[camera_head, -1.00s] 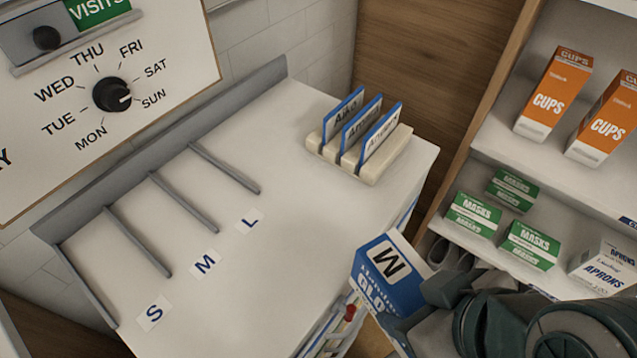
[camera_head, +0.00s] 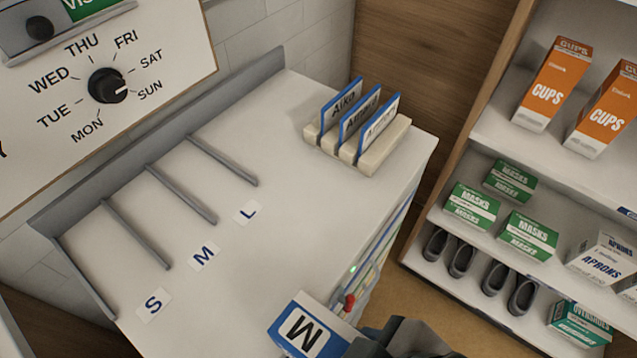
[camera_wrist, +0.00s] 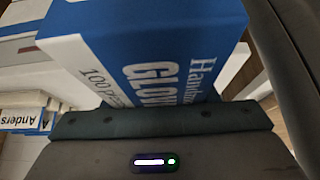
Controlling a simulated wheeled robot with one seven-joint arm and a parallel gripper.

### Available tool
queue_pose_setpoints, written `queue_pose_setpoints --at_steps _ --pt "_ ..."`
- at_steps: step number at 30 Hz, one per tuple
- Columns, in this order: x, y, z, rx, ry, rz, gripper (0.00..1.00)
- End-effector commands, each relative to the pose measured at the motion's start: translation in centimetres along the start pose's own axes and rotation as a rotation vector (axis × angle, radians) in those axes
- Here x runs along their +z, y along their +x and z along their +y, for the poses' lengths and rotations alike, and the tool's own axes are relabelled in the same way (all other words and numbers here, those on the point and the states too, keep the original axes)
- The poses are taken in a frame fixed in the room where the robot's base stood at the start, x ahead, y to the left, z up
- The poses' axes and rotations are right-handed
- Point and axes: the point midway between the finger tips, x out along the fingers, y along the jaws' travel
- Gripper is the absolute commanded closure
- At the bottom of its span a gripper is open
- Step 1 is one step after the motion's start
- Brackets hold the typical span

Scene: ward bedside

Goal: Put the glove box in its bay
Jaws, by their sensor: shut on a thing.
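The glove box (camera_head: 308,328), blue and white with a large M on its end, is at the bottom of the head view, by the front edge of the counter. My gripper (camera_head: 385,343) is shut on it, mostly cut off by the picture's bottom edge. The wrist view shows the box (camera_wrist: 150,50) close up against the gripper pad (camera_wrist: 160,120). The bays lie between grey dividers on the counter, with labels S (camera_head: 154,303), M (camera_head: 204,255) and L (camera_head: 248,212) in front. All three bays are empty.
A cream rack (camera_head: 375,155) with several blue-edged name cards stands at the counter's back right. A grey rail (camera_head: 170,140) runs along the wall side. Shelves at right hold cups boxes (camera_head: 553,83), masks boxes (camera_head: 528,233) and aprons (camera_head: 603,258). The counter before the labels is clear.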

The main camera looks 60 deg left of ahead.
Motion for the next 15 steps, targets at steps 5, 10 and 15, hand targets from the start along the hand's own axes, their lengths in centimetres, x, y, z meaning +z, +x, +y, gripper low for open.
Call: queue_pose_setpoints --at_steps 5,10,15 --pt "-2.4 1.0 0.0 -0.003 0.0 -0.004 0.83" --pt "-4.4 2.0 0.0 -0.002 -0.001 -0.004 0.83" --pt "-6.2 2.9 0.0 -0.002 0.001 -0.004 0.83"
